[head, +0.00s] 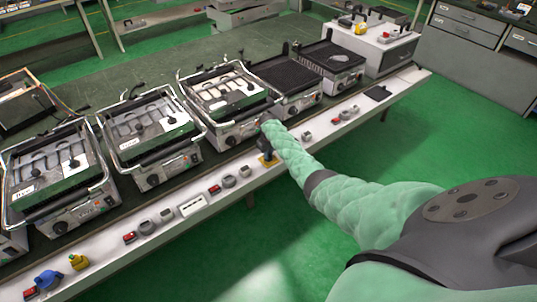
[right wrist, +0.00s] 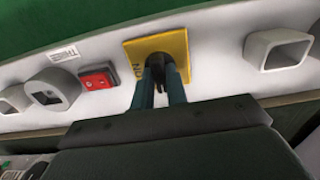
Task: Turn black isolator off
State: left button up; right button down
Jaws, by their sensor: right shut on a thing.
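The black isolator has a yellow square plate (right wrist: 180,46) with dark lettering, fixed to the pale rail along the bench front. Its black knob (right wrist: 157,65) sits at the middle of the plate. In the right wrist view my right gripper (right wrist: 160,78) has its two fingers closed around the knob. In the head view the right gripper (head: 266,149) is at the rail, with an edge of the yellow plate (head: 268,161) showing beside it. The gripper and arm hide most of the isolator there. The exact angle of the knob is hard to tell. My left gripper is not in view.
A red switch (right wrist: 97,78) and a round grey socket (right wrist: 52,92) lie left of the isolator; a square grey socket (right wrist: 277,50) lies right. A contact grill (head: 225,100) stands behind the rail. Green floor is clear in front.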

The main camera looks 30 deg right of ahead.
jog(key=c, duration=1.4)
grip_release()
jog(key=shift+r, duration=0.1)
